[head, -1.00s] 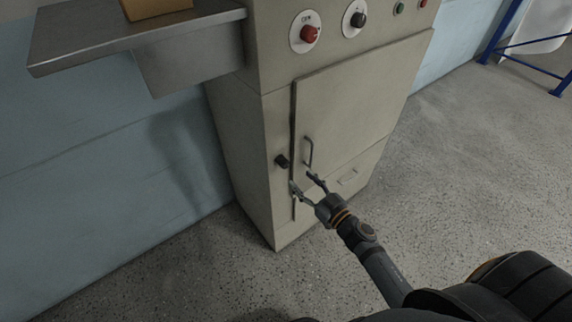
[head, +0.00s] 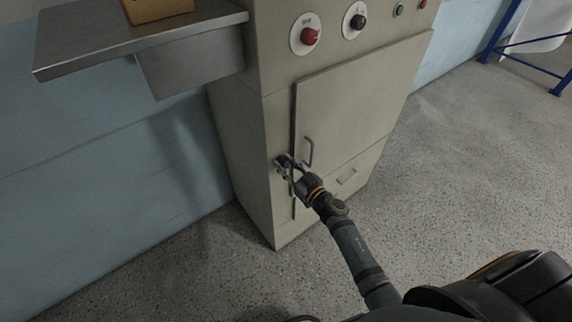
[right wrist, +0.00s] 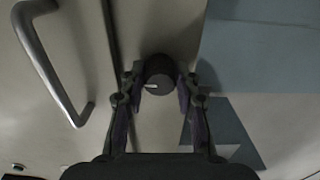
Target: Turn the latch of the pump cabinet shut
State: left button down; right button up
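The pump cabinet (head: 245,150) is a beige metal box, and its door (head: 350,100) lies flush with the front or nearly so. The latch is a dark round knob (right wrist: 159,74) with a pale mark, left of the door's edge in the head view. My right gripper (head: 283,166) is at the latch in the head view. In the right wrist view the fingers of my right gripper (right wrist: 160,85) stand on either side of the knob; whether both touch it I cannot tell. My left gripper is not in view.
A door handle (head: 309,152) is close to the right of my right gripper, and shows large in the right wrist view (right wrist: 55,75). Above are a red knob (head: 309,37) and a black knob (head: 357,21). A metal shelf (head: 90,52) juts out at upper left.

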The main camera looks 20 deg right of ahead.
grip_shut()
jog(key=n+p, duration=0.1)
jog(key=n, duration=0.2)
jog(key=shift+r+n, duration=0.1)
jog(key=shift+n, duration=0.3)
jog(key=n, duration=0.3)
jog(key=shift+n+p, duration=0.3)
jog(key=shift+n, duration=0.1)
jog(key=n, duration=0.5)
jog(key=n+b, duration=0.1)
jog(key=n, duration=0.4)
jog(key=shift+f, duration=0.2)
jog(key=shift+n, duration=0.3)
